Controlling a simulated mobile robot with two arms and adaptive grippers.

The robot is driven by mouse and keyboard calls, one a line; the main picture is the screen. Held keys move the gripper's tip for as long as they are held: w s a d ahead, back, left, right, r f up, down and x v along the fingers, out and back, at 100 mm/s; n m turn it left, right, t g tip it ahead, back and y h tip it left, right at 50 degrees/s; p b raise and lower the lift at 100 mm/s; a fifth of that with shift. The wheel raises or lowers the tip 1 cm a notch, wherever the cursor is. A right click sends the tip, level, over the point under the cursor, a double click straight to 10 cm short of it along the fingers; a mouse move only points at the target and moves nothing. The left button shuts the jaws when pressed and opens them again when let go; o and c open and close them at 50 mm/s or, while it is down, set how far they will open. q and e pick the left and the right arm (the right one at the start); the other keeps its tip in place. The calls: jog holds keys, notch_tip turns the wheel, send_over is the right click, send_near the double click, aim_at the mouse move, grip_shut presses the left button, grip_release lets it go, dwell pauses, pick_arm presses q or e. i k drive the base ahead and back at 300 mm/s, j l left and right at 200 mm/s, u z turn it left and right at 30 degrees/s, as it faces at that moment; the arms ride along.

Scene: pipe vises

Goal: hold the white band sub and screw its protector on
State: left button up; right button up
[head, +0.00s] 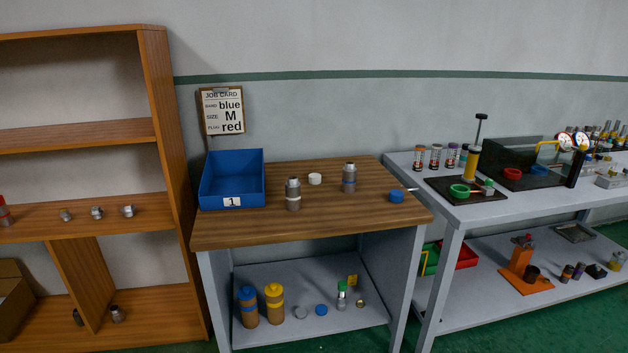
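The white band sub (293,193) stands upright on the wooden bench top, just right of the blue bin. It is grey metal with a pale band low on its body. A white protector (315,179) lies on the bench behind and to the right of it, apart from it. A second grey sub with a blue band (349,178) stands upright further right. A blue protector (397,196) lies near the bench's right edge. Neither of my grippers shows in the head view.
A blue bin (232,201) marked 1 sits at the bench's left. The wooden bench top (330,226) is clear at the front. A wooden shelf unit (172,190) stands left. A grey bench (480,211) with tools stands right. A job card (222,111) hangs behind.

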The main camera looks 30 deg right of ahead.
aim_at(292, 186)
jog(key=l, duration=0.5)
jog(key=i+l, duration=0.15)
jog(key=l, duration=0.35)
jog(key=l+z, duration=0.1)
jog(key=l, duration=0.45)
jog(key=i+l, duration=0.15)
jog(key=l, duration=0.35)
